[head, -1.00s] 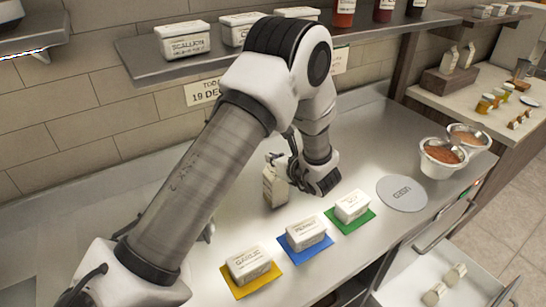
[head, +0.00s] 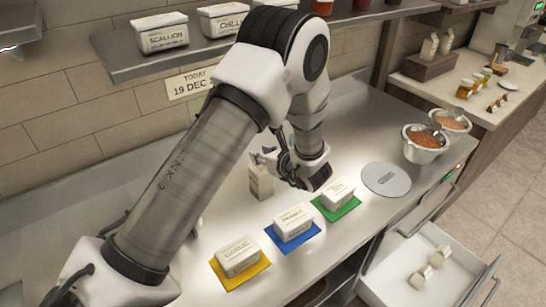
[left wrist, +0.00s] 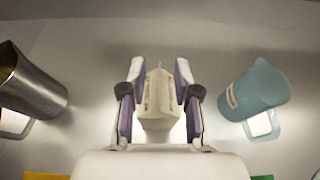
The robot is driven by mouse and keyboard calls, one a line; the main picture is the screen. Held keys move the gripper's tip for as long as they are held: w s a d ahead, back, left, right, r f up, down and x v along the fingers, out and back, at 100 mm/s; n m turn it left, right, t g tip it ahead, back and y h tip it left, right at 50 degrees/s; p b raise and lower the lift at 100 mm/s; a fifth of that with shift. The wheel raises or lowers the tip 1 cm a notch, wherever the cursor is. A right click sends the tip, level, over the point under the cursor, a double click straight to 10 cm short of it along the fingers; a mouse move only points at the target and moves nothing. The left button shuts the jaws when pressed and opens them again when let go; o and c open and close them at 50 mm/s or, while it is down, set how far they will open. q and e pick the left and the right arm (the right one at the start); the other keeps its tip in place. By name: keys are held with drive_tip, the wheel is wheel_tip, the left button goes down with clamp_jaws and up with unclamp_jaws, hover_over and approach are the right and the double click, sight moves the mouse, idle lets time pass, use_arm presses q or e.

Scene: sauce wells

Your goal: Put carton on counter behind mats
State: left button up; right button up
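The cream carton (head: 260,182) stands upright on the steel counter (head: 375,135), behind the row of yellow (head: 225,281), blue (head: 312,233) and green (head: 352,208) mats. My left gripper (head: 262,157) is at the carton's top. In the left wrist view the carton (left wrist: 158,100) sits between the two purple-padded fingers (left wrist: 159,78), with a narrow gap on each side, so the gripper looks open around it. A white labelled tub stands on each mat. My left arm covers part of the counter. My right gripper is not in view.
In the left wrist view a metal jug (left wrist: 32,88) stands left of the fingers and a blue jug (left wrist: 258,90) right. A round grey disc (head: 386,180) and sauce bowls (head: 424,150) are to the right. A shelf with tubs (head: 160,33) hangs above.

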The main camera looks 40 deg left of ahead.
use_arm(q)
drive_tip(key=p+v, duration=0.1)
drive_tip(key=v, duration=0.9)
drive_tip(key=shift+p, duration=0.35)
drive_tip(key=shift+a, duration=0.1)
